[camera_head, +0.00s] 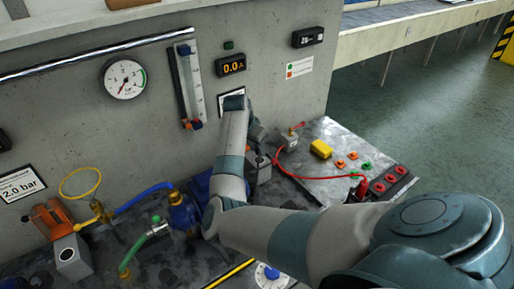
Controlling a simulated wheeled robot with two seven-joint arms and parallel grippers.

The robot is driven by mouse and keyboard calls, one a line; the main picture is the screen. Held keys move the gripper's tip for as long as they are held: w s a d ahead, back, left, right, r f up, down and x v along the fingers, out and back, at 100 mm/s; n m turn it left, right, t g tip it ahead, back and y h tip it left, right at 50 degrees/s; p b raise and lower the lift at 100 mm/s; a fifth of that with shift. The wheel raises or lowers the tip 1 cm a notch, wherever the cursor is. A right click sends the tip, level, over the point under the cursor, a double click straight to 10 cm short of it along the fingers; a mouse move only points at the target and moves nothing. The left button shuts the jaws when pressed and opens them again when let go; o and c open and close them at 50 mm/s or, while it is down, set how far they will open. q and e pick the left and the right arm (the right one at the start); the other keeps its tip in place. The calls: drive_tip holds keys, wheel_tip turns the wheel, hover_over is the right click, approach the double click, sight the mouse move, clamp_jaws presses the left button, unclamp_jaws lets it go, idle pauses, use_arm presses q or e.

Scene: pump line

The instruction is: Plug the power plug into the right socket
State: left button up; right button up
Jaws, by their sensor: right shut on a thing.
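My right arm comes in from the lower right, and its wrist rises in front of the wall. The right gripper (258,138) is over the bench, beside a small grey block (264,172). Its fingers are mostly hidden, and I cannot make out what they hold. A red cable (318,178) curves across the metal plate from near the gripper to a red plug (362,188) at the dark socket strip. The strip has several red sockets (390,178). I cannot tell whether the red plug is seated. My left gripper is not in view.
A yellow block (321,149) and orange and green buttons (352,156) are on the plate. A blue pump (183,212) with blue and green hoses stands at the left. A gauge (124,78), flow tube (188,85) and display (231,65) are on the wall.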

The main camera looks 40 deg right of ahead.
sight(257, 153)
drive_tip(key=shift+f, duration=0.8)
drive_tip(key=shift+p, duration=0.45)
drive_tip(key=shift+f, duration=0.9)
idle(1.8)
drive_tip(key=o, duration=1.1)
drive_tip(key=shift+r, duration=0.15)
